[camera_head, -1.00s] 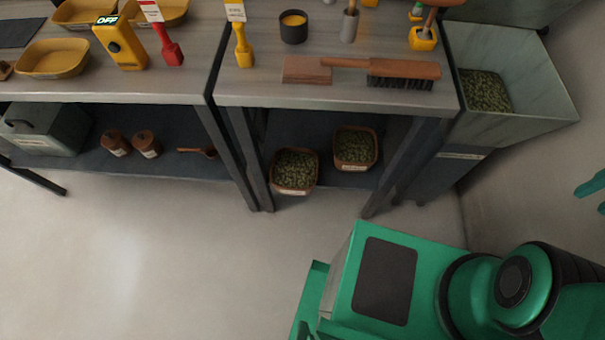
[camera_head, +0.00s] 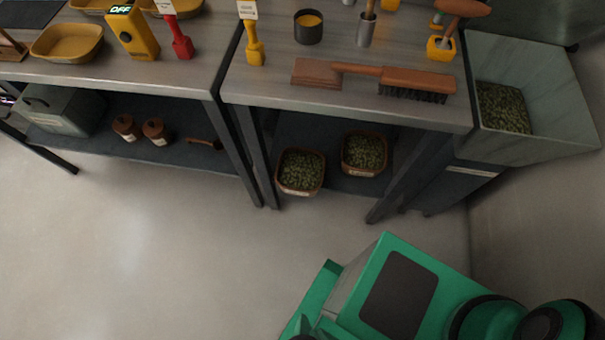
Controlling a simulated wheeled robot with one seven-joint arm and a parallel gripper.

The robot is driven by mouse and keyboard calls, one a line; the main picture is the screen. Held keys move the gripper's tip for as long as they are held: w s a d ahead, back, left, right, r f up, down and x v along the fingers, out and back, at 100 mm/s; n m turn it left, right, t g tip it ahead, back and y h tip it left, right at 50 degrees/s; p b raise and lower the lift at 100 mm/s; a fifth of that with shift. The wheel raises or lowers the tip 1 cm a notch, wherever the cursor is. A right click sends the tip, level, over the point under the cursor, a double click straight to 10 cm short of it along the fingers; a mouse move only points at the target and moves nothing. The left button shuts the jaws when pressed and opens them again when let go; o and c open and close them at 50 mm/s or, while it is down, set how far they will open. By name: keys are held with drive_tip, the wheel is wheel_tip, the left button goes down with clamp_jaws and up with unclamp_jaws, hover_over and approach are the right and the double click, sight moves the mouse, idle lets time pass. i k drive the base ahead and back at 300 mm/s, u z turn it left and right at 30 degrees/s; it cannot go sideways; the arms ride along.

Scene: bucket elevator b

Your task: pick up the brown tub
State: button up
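Two brown tubs filled with green pellets are on the lower shelf under the right-hand workbench. The left brown tub (camera_head: 301,190) sits at the shelf's front edge, with a pale label on its front. The right brown tub (camera_head: 364,172) is slightly farther back, also labelled. They stand apart from each other, both upright. I cannot tell from the picture which one the task names. My gripper is not in view; only green parts of my own body show at the bottom right.
The bench top (camera_head: 270,85) overhangs the shelf, and dark legs flank the tubs. A brush (camera_head: 415,80) lies on top. A grey hopper (camera_head: 540,148) with pellets stands at right. Small brown jars (camera_head: 154,131) are on the left shelf. The floor (camera_head: 130,240) in front is clear.

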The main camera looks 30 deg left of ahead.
sight(300, 171)
drive_tip(key=k, duration=2.05)
drive_tip(key=u, duration=0.75)
drive_tip(key=i, duration=1.5)
